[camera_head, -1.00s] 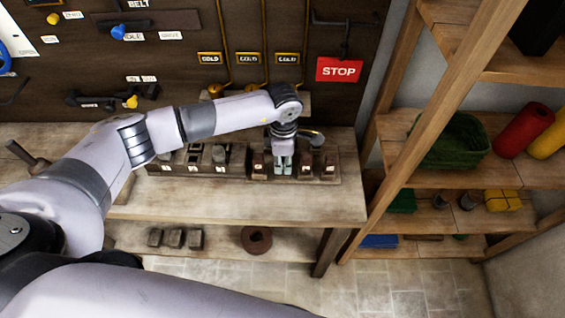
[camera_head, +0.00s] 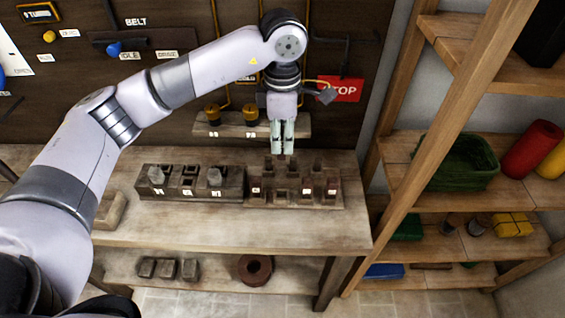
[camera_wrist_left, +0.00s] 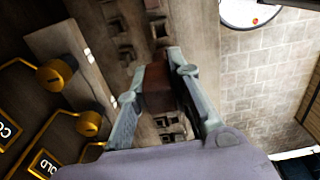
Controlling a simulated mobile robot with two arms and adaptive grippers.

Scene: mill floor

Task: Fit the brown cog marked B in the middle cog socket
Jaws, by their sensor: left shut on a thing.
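My left gripper (camera_head: 283,152) is raised above the right-hand wooden rack (camera_head: 335,206), fingers pointing down. In the wrist view the left gripper (camera_wrist_left: 160,95) is shut on a reddish-brown block (camera_wrist_left: 157,85), which I take for the brown cog; no letter on it is readable. The rack below holds several brown blocks with small white labels. To its left is the dark socket block (camera_head: 180,193), with grey pieces standing at its left (camera_head: 157,175) and right (camera_head: 215,177). The middle socket (camera_head: 188,181) between them looks like a dark opening. My right gripper is not in view.
Gold pipes with cups on a wall ledge (camera_head: 235,130) and a red STOP sign (camera_head: 347,90) stand behind. A shelf post (camera_head: 440,130) rises at right. A brown ring (camera_head: 255,269) lies on the lower shelf. The bench front (camera_head: 240,228) is clear.

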